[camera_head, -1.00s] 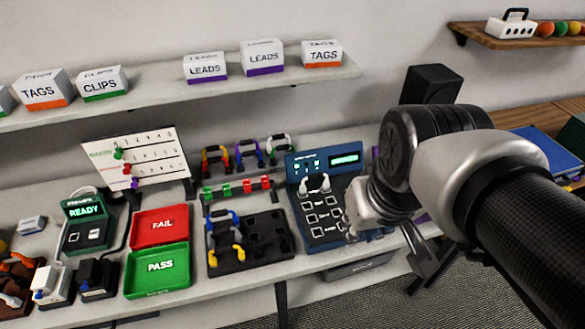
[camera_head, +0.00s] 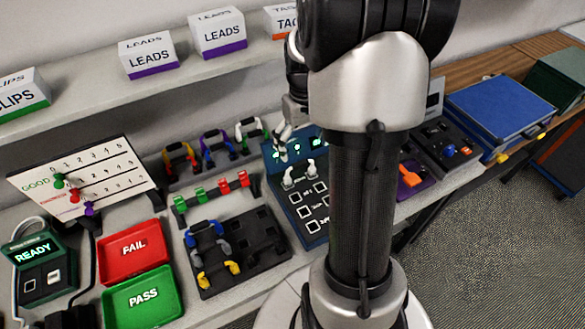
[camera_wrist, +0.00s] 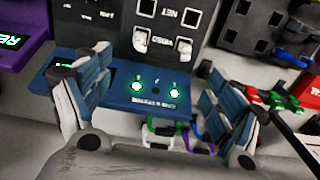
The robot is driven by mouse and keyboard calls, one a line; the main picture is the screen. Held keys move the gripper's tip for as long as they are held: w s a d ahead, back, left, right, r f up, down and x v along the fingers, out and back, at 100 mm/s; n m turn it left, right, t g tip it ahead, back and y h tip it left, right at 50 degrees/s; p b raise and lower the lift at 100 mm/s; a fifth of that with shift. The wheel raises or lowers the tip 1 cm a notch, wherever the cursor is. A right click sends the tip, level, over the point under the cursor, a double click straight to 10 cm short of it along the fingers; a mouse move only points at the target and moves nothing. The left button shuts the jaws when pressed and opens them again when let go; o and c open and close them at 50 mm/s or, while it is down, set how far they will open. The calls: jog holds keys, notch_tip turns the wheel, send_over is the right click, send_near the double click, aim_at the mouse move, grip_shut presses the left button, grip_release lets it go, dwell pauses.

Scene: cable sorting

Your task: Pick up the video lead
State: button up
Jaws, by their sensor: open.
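A white lead (camera_head: 299,174) has its two white plugs in the top row of the blue tester (camera_head: 318,228). In the wrist view its plugs (camera_wrist: 183,48) flank a label that reads like VIDEO, so I take it as the video lead. My gripper (camera_wrist: 155,66) is open and empty, its fingers spread over the tester's blue panel, with the plugs just beyond the fingertips. In the head view my gripper (camera_head: 284,137) is above the back of the tester, partly hidden by my arm. Whether it touches anything I cannot tell.
Several coloured leads hang on a rack (camera_head: 178,160) behind. A black lead tray (camera_head: 270,263), red FAIL tray (camera_head: 132,252) and green PASS tray (camera_head: 142,302) lie left. A blue case (camera_head: 500,105) is at right. A shelf with boxes (camera_head: 148,57) is above the bench.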

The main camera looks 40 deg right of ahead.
aim_at(301, 161)
jog(key=shift+o, duration=1.1)
notch_tip(301, 161, down, 8)
jog(key=shift+w+r+b, duration=0.1)
jog(key=shift+r+b, duration=0.05)
jog(key=shift+b, duration=0.95)
jog(key=f+b, duration=0.2)
jog(key=f, duration=0.3)
jog(key=shift+a+f, duration=0.1)
jog(key=shift+a, duration=0.1)
jog(key=c, duration=1.1)
notch_tip(301, 161, up, 23)
jog(key=p, duration=0.9)
